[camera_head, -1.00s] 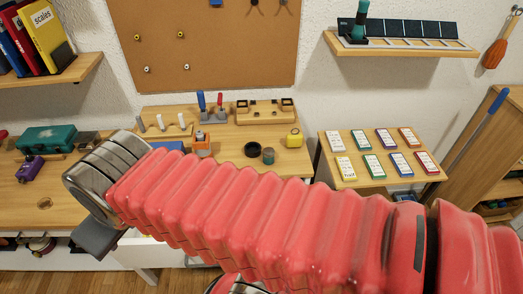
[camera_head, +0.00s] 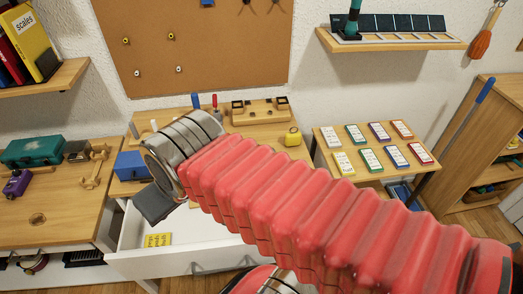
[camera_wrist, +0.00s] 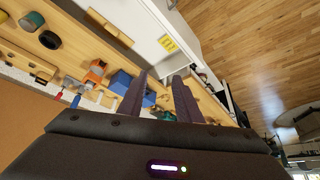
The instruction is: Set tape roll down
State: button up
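In the head view my arm hides that spot. My gripper (camera_wrist: 160,79) is open, with its two dark fingers apart and nothing visible between them. It is well away from the ring. In the head view only a dark part of my gripper (camera_head: 155,204) shows, over the desk's front edge by the open drawer.
A white drawer (camera_head: 200,262) stands open with a yellow note (camera_head: 157,240) inside. A blue box (camera_head: 131,165) and an orange device (camera_wrist: 96,71) stand on the desk. A yellow object (camera_head: 293,137) sits further right. A card stand (camera_head: 330,141) is at the right.

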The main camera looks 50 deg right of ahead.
jog(key=shift+d, duration=0.2)
jog(key=shift+o, duration=0.5)
jog(key=o, duration=0.3)
jog(key=shift+w+d, duration=0.25)
jog(key=shift+d, duration=0.05)
jog(key=o, duration=0.5)
jog(key=shift+g, duration=0.5)
jog(key=w+d, duration=0.2)
jog(key=d, duration=0.1)
jog(key=w+d, duration=0.1)
jog(key=d, duration=0.1)
jog(key=shift+w+d+r, duration=0.1)
jog(key=shift+w+d, duration=0.05)
jog(key=shift+w, duration=0.25)
jog(key=shift+o, duration=0.2)
jog(key=w+d+f, duration=0.1)
jog(key=d+f, duration=0.2)
jog(key=d, duration=1.2)
jog(key=d+f+n, duration=0.1)
jog(key=d+f, duration=0.3)
jog(key=d, duration=1.1)
jog(key=shift+w+d+n+y, duration=0.2)
jog(key=shift+w+n+y, duration=0.1)
jog(key=shift+w, duration=0.1)
